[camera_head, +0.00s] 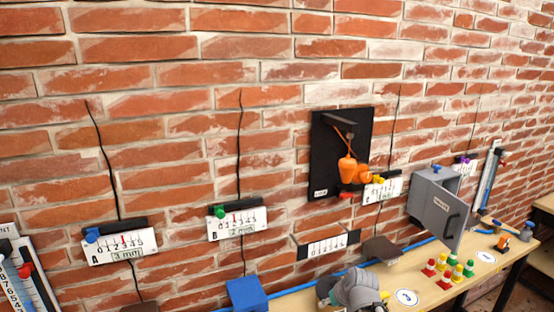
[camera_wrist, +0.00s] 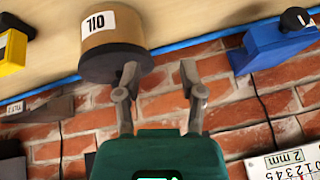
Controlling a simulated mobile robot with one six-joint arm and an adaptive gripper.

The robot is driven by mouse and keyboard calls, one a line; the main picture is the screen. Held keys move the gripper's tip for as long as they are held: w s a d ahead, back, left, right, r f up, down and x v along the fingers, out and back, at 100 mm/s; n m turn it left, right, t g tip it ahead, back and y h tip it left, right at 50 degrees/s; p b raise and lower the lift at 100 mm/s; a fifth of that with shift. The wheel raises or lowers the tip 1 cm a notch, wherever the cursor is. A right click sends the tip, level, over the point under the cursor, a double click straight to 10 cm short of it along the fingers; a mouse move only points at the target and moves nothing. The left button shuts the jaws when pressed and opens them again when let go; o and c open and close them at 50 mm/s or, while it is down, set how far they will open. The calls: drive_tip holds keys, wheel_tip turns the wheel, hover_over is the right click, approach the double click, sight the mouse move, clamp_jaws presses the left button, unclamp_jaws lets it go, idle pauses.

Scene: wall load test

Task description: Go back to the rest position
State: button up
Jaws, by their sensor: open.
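My gripper (camera_wrist: 158,78) is open in the wrist view, with its two grey fingers apart and nothing held between them. Brick wall shows through the gap. The left finger overlaps the lower edge of a brown cylinder (camera_wrist: 110,32) with a dark end and a white label; whether they touch I cannot tell. In the head view, a grey rounded part of my arm (camera_head: 358,290) shows at the bottom, over the wooden table (camera_head: 425,285); the fingers are not clear there.
A blue block (camera_head: 246,293) stands on the table's left; it also shows in the wrist view (camera_wrist: 272,48). The wall carries gauge cards (camera_head: 120,247), a black panel (camera_head: 325,150) with an orange weight (camera_head: 347,170), and a grey open-doored box (camera_head: 430,198). Coloured cones (camera_head: 447,281) stand right.

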drive_tip(key=s+d+f+m+g+h, duration=0.1)
drive_tip(key=s+f+m+g+h, duration=0.1)
drive_tip(key=s+g, duration=0.3)
drive_tip(key=s+h, duration=0.1)
drive_tip(key=s, duration=0.3)
drive_tip(key=shift+s+f, duration=0.2)
drive_tip(key=shift+f, duration=0.05)
drive_tip(key=shift+d, duration=0.1)
idle(1.8)
